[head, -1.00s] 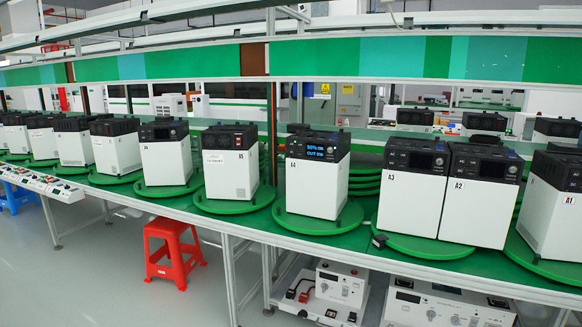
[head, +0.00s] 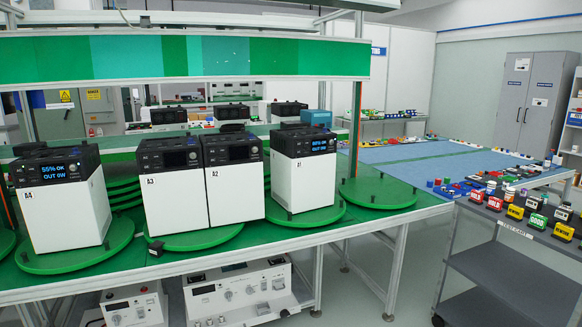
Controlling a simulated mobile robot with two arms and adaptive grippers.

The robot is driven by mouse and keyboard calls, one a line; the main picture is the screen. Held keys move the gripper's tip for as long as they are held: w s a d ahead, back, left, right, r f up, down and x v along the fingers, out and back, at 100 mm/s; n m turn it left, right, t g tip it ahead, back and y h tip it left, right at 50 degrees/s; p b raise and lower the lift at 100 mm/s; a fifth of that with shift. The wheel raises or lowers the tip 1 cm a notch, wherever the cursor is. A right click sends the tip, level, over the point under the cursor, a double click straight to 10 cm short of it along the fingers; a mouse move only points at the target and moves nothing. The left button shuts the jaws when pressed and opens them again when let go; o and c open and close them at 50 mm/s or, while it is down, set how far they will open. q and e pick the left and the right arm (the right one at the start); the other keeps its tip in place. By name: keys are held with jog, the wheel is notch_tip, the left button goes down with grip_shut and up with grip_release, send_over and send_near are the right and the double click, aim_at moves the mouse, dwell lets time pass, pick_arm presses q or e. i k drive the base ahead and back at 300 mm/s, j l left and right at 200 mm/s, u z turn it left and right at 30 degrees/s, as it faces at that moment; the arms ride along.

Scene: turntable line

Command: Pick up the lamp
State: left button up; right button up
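I cannot make out a lamp for certain in the head view. Neither of my grippers is in view.
White units with black tops, A4 (head: 62,210), A3 (head: 172,200), A2 (head: 236,190) and A1 (head: 303,182), stand on green turntables along the bench. The turntable at the bench's right end (head: 378,196) is empty. A grey cart (head: 515,278) holds black blocks with coloured labels. A grey cabinet (head: 530,100) stands behind.

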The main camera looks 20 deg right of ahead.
aim_at(490, 188)
jog(key=z, duration=1.95)
